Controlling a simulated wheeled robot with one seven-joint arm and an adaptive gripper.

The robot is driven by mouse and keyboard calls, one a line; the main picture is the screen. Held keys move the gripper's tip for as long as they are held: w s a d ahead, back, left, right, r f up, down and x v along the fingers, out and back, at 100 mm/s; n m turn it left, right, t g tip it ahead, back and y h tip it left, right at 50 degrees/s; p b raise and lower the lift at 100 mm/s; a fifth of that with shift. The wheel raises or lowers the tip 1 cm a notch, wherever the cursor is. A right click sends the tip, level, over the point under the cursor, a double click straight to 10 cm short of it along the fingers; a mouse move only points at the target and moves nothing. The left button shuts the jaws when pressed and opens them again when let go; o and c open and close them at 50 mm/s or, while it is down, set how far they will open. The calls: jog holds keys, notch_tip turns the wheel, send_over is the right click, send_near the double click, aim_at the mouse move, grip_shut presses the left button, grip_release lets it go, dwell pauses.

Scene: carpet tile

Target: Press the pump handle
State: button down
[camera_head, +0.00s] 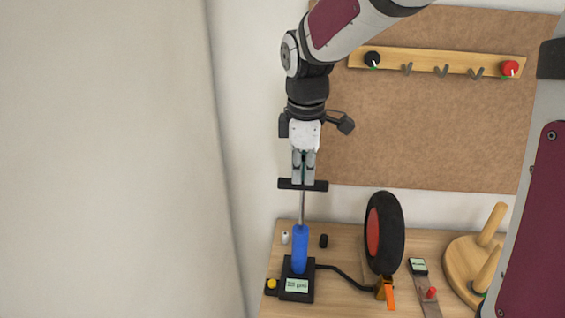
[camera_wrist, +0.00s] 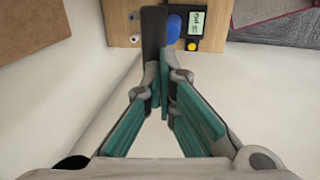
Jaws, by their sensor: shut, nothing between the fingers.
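The pump stands on the wooden table with a blue barrel (camera_head: 300,248), a black base with a small display (camera_head: 297,286), and a thin raised rod topped by a black T-shaped handle (camera_head: 288,184). My gripper (camera_head: 303,180) points down at the middle of the handle with its fingers together and empty. Whether the fingertips touch the handle or sit just in front of it, I cannot tell. In the wrist view my closed fingers (camera_wrist: 163,118) reach toward the black handle (camera_wrist: 153,35), which partly hides the blue barrel (camera_wrist: 173,28).
A black hose (camera_head: 345,274) runs from the pump to a wheel with a red hub (camera_head: 384,233) standing to the right. A gauge (camera_head: 418,266) and a wooden peg stand (camera_head: 465,262) are farther right. A hook rail (camera_head: 437,64) hangs on the brown board behind. Left of the pump is open.

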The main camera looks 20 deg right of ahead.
notch_tip(320, 180, down, 13)
jog(key=b, duration=0.4)
jog(key=shift+r, duration=0.1)
jog(key=shift+s, duration=0.1)
jog(key=shift+r, duration=0.1)
jog(key=shift+r, duration=0.2)
notch_tip(320, 180, up, 14)
jog(key=s+p, duration=0.1)
jog(key=p, duration=0.1)
jog(key=shift+s+a+f, duration=0.2)
jog(key=shift+s+a, duration=0.2)
jog(key=shift+p, duration=0.3)
dwell(1.2)
jog(key=s+d+m+t, duration=0.1)
jog(key=s+m, duration=0.5)
jog(key=s, duration=0.3)
jog(key=s+d+r+m+t, duration=0.1)
jog(key=s+m+t, duration=0.1)
jog(key=s+m, duration=0.5)
jog(key=shift+s+d+r+m+t+y, duration=0.15)
jog(key=shift+s+d+m+t+y, duration=0.2)
jog(key=shift+s, duration=0.85)
